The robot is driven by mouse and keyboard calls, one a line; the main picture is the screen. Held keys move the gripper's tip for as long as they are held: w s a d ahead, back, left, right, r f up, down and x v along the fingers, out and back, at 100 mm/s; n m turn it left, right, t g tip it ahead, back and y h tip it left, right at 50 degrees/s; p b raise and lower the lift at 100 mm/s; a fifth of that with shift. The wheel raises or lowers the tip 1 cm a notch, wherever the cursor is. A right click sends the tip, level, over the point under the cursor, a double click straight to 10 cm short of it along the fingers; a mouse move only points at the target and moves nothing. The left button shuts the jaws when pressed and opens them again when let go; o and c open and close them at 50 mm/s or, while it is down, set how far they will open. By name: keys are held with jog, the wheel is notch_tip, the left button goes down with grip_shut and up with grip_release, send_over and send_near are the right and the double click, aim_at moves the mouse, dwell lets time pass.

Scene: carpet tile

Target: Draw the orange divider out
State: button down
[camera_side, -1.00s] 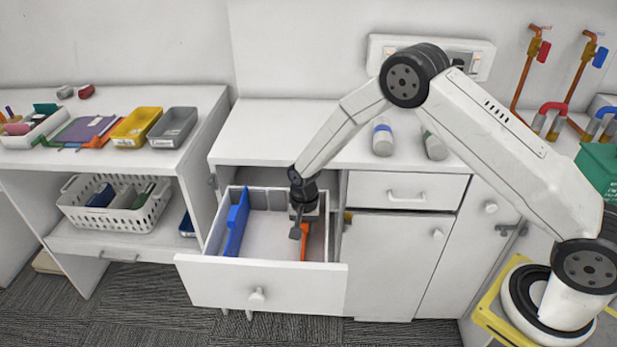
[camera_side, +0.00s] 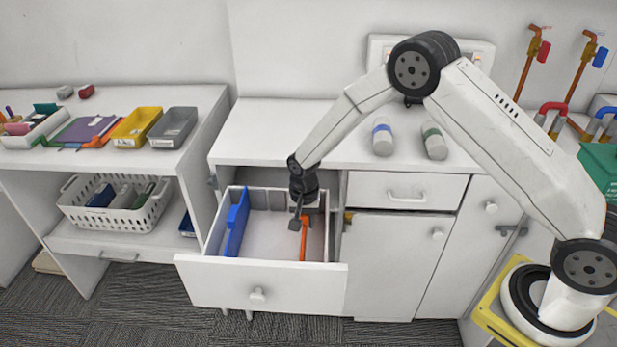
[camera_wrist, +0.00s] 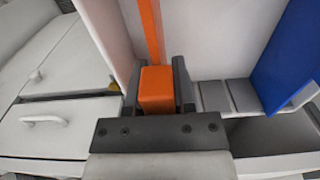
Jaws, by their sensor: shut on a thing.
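The orange divider (camera_side: 304,240) stands in the right part of the open white drawer (camera_side: 262,279), running front to back. Its lower part is still between the drawer walls in the side view. My gripper (camera_side: 299,222) is over the drawer and shut on the divider. In the wrist view the orange divider (camera_wrist: 156,88) has a block-like end between the two dark fingers of my gripper (camera_wrist: 157,90). How far its lower edge sits in the drawer cannot be told. A blue divider (camera_side: 237,225) stands in the left part of the drawer and shows in the wrist view (camera_wrist: 290,60).
The counter (camera_side: 265,130) is above and behind the drawer. A left shelf top holds a yellow tray (camera_side: 137,127) and a grey tray (camera_side: 173,128). The drawer floor between dividers is bare.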

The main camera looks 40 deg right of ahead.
jog(key=shift+r, duration=2.75)
jog(key=shift+r, duration=0.1)
